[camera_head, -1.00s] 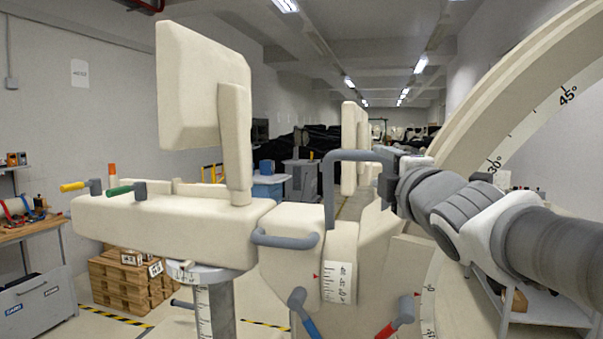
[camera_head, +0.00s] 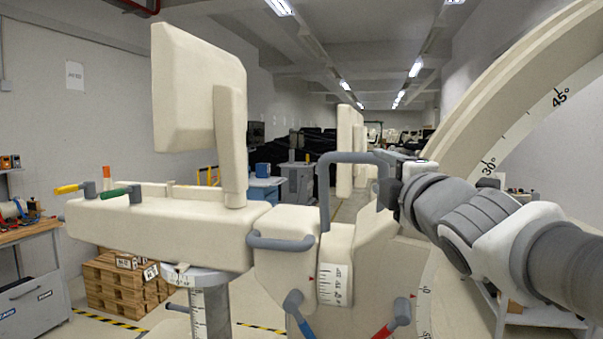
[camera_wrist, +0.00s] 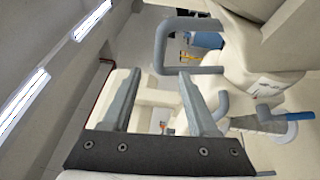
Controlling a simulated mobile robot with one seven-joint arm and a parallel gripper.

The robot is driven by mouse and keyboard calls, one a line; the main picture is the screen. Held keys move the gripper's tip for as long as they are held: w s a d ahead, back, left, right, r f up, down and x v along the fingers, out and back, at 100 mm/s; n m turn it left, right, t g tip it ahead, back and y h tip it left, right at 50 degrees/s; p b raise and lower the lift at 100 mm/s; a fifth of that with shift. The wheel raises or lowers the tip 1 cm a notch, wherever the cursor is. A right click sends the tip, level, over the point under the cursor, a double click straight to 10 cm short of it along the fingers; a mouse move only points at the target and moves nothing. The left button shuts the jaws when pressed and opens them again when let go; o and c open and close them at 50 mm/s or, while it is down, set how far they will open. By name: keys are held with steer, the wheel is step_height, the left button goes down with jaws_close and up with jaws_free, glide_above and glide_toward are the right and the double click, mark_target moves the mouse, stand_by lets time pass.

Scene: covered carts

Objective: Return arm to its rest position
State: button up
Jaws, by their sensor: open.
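My arm (camera_head: 480,220) reaches in from the right in the head view, its end beside the grey loop handle (camera_head: 352,157) of a large cream machine (camera_head: 165,232). In the wrist view my gripper (camera_wrist: 157,74) is open, its two grey fingers apart with nothing held between them. The same loop handle (camera_wrist: 160,45) shows beyond the fingertips there. In the head view the fingertips cannot be made out clearly.
A curved cream arc with degree marks (camera_head: 520,100) rises close behind my arm. Blue (camera_head: 298,312) and red (camera_head: 398,318) levers stick out low on the machine. A workbench (camera_head: 30,232) and wooden crates (camera_head: 118,282) stand at left.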

steer(key=s+d+f+m+g+h, duration=0.1)
steer(key=s+f+m+g+h, duration=0.1)
steer(key=s+f+m+g, duration=0.5)
steer(key=s+d+f+m+h, duration=0.15)
steer(key=f+m, duration=0.35)
steer(key=f, duration=0.5)
steer(key=s+a+f+m+g+y, duration=0.1)
steer(key=s+a+f+m+g, duration=0.1)
steer(key=s+f, duration=0.4)
steer(key=s+a+f+m+g+y, duration=0.1)
steer(key=s+a+f+m+g, duration=0.1)
steer(key=s+f+m+g, duration=0.2)
step_height(320, 180, down, 3)
steer(key=s+m, duration=0.1)
steer(key=s, duration=0.2)
steer(key=shift+a+r, duration=0.2)
